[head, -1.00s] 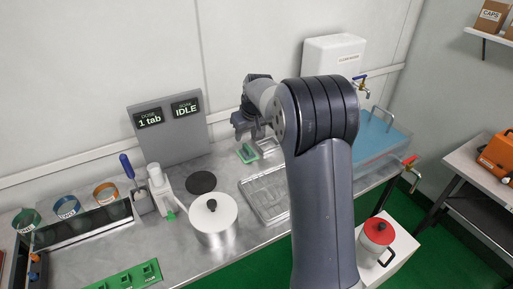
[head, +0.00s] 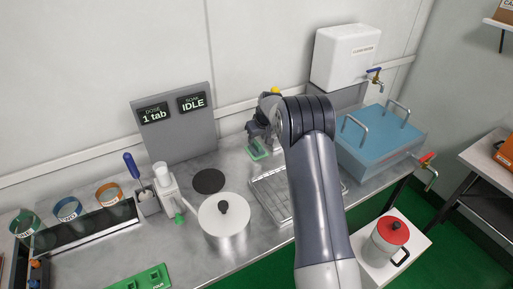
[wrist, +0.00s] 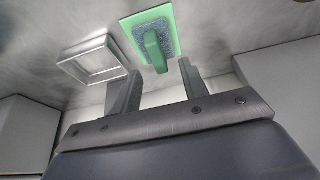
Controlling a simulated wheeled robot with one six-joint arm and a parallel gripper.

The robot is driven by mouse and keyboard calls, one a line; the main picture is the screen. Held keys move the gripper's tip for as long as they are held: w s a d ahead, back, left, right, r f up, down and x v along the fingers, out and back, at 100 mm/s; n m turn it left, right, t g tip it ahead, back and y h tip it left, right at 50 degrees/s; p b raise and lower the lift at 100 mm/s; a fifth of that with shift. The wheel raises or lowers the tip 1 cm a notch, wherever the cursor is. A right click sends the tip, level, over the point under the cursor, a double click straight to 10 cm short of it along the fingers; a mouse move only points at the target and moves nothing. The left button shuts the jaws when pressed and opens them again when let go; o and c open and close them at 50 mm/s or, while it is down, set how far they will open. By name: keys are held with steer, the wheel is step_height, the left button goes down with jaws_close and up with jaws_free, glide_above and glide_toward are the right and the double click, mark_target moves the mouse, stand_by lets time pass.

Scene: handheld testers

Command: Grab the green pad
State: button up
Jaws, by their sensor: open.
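The green pad (wrist: 153,38) lies on the metal counter, with a green grip standing up from a grey-speckled middle. In the head view the green pad (head: 257,149) shows at the back of the counter, partly covered by my gripper (head: 262,134). In the wrist view my gripper (wrist: 158,84) is open and empty. Its two fingers point toward the pad, one on each side of the pad's near end, and the grip lies roughly in line with the gap. The pad looks just beyond the fingertips; I cannot tell the exact distance.
A wire rack (head: 272,196), a lidded pot (head: 224,222) and a blue lidded bath (head: 378,145) stand nearby. A white tank (head: 343,58) is behind on the right.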

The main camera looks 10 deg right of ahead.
mark_target(257, 143)
steer(key=shift+d+x, duration=0.2)
steer(key=shift+x, duration=1.5)
steer(key=shift+s+f, duration=0.1)
steer(key=shift+c, duration=0.4)
jaws_close()
